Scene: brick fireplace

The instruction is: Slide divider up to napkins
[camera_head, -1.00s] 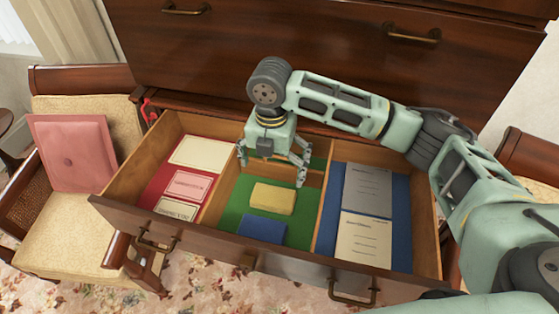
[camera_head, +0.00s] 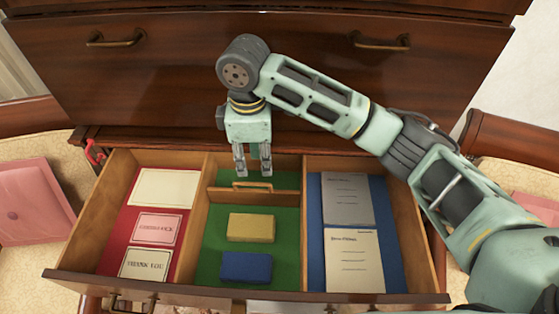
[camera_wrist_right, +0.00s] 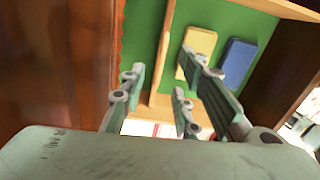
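The divider (camera_head: 240,195) is a wooden strip with a small handle, standing crosswise in the green-lined middle compartment of the open drawer. A yellow folded stack (camera_head: 251,227), likely napkins, lies on its near side, with a gap between. A blue stack (camera_head: 246,267) lies nearer the drawer front. My right gripper (camera_head: 253,170) points down at the back of that compartment, above and behind the divider, and looks empty. In the right wrist view its fingers (camera_wrist_right: 160,90) are apart, with the divider (camera_wrist_right: 161,60) showing between them; contact cannot be told. My left gripper is not in view.
The left, red-lined compartment holds cards (camera_head: 159,227). The right, blue-lined compartment holds a grey booklet (camera_head: 347,199) and a cream booklet (camera_head: 353,260). Wooden partitions (camera_head: 304,230) bound the middle compartment. The cabinet front (camera_head: 180,80) rises close behind my gripper.

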